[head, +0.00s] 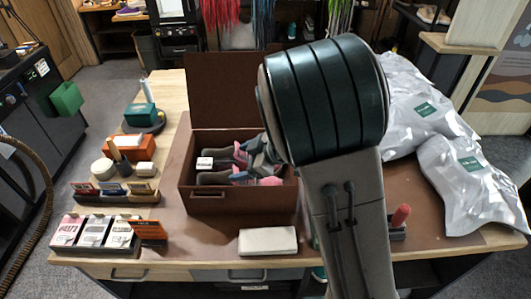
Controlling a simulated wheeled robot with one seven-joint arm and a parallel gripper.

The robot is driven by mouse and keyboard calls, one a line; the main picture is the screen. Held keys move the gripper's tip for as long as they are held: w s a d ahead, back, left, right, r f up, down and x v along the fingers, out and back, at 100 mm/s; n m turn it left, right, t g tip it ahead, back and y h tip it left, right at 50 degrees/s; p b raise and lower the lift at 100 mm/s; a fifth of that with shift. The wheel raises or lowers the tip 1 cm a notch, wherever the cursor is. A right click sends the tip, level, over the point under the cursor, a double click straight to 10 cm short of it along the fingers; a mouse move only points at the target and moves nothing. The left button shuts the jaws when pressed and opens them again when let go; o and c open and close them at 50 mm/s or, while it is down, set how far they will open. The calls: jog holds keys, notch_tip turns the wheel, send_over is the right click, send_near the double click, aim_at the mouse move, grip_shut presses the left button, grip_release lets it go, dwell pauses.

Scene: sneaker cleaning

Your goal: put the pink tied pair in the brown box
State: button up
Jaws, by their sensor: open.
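The brown box (243,205) stands on the table with its lid (228,92) raised at the back. The pink tied pair (215,177), pink and grey sneakers with dark parts, lies inside the box, with a small white tag (205,163) on it. My gripper (256,155) is at the right part of the box opening, just over the shoes, and is open. My arm hides the right side of the box and much of the gripper, so I cannot tell whether the fingers touch the shoes.
A pale block (268,241) lies in front of the box. Small cartons (96,231) and an orange box (136,147) crowd the left of the table. Silver bags (457,182) fill the right. A red-topped item (400,216) stands right of my arm.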

jog(key=d+r+m+t+h, duration=0.5)
jog(key=d+r, duration=0.3)
jog(key=d, duration=0.4)
jog(key=d+r+m+t+h, duration=0.35)
jog(key=d+r+m, duration=0.3)
jog(key=d, duration=0.55)
jog(key=s+f+m+g, duration=0.1)
jog(key=s+g, duration=0.3)
jog(key=s, duration=0.6)
jog(key=s+a+f+m+g+h, duration=0.1)
jog(key=s+m+g, duration=0.3)
jog(key=s, duration=0.6)
jog(key=shift+a+f, duration=0.2)
jog(key=shift+f, duration=0.1)
